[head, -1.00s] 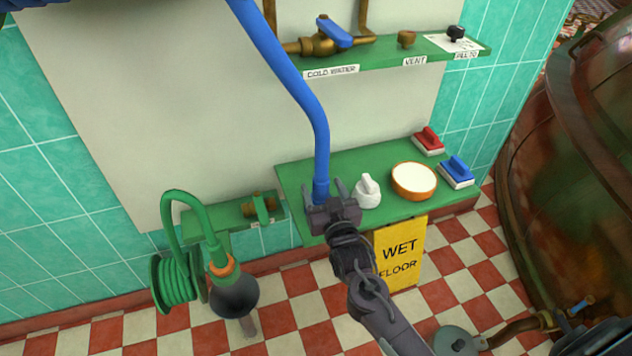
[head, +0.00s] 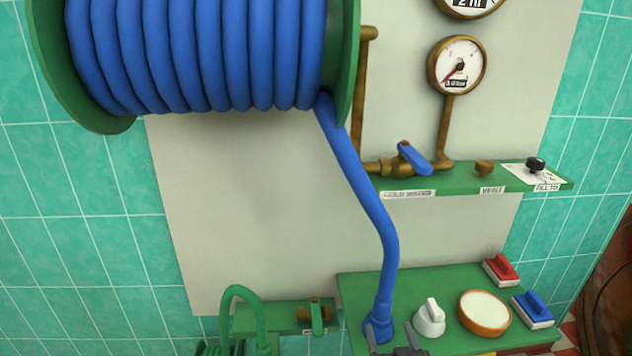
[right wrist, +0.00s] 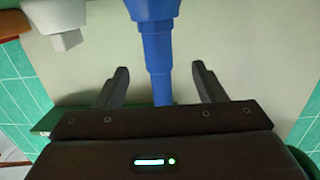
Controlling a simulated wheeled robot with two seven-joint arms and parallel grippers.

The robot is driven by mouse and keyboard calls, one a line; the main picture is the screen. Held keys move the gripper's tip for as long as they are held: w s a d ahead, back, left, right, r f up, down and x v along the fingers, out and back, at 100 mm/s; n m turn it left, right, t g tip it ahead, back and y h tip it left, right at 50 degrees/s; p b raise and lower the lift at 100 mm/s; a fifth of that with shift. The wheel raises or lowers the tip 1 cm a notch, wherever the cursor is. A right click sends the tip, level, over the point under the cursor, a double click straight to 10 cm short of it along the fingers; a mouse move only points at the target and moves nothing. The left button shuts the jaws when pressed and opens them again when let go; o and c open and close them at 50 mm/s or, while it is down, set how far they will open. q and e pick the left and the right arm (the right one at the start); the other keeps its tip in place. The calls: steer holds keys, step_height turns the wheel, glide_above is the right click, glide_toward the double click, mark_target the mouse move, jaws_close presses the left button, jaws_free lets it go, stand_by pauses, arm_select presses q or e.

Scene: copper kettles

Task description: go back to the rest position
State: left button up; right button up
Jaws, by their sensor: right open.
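My right gripper (head: 397,346) shows at the bottom edge of the head view, at the front of the lower green shelf (head: 362,290). In the right wrist view its two fingers (right wrist: 160,88) are apart. The end of the blue hose (right wrist: 155,50) shows between and beyond them, and I see no finger closed on it. In the head view the blue hose (head: 372,200) hangs from a large reel (head: 200,55) down to the shelf. Most of my right arm is out of view. My left gripper is not in view.
An upper shelf (head: 460,182) carries a brass valve (head: 400,163). A green hose (head: 243,300) is lower left.

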steer(key=s+d+f+n+g, duration=0.1)
steer(key=s+g, duration=0.6)
steer(key=s, duration=0.3)
steer(key=s+d+f+n+g, duration=0.1)
steer(key=s+f+g, duration=0.1)
steer(key=s+g, duration=0.6)
steer(key=s+a+f+n+g, duration=0.1)
steer(key=s+f, duration=0.2)
steer(key=f, duration=0.7)
steer(key=s+a+f, duration=0.1)
steer(key=s+f, duration=0.2)
steer(key=f, duration=0.8)
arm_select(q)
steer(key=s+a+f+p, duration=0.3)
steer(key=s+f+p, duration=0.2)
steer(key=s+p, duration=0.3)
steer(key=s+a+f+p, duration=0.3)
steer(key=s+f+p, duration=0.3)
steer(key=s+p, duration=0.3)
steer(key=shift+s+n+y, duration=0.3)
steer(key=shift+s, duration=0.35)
arm_select(e)
steer(key=s+d+f, duration=0.3)
steer(key=s+f, duration=0.2)
steer(key=s, duration=0.3)
steer(key=s+d+f, duration=0.3)
steer(key=s+f, duration=0.2)
steer(key=s, duration=0.4)
steer(key=shift+s, duration=0.3)
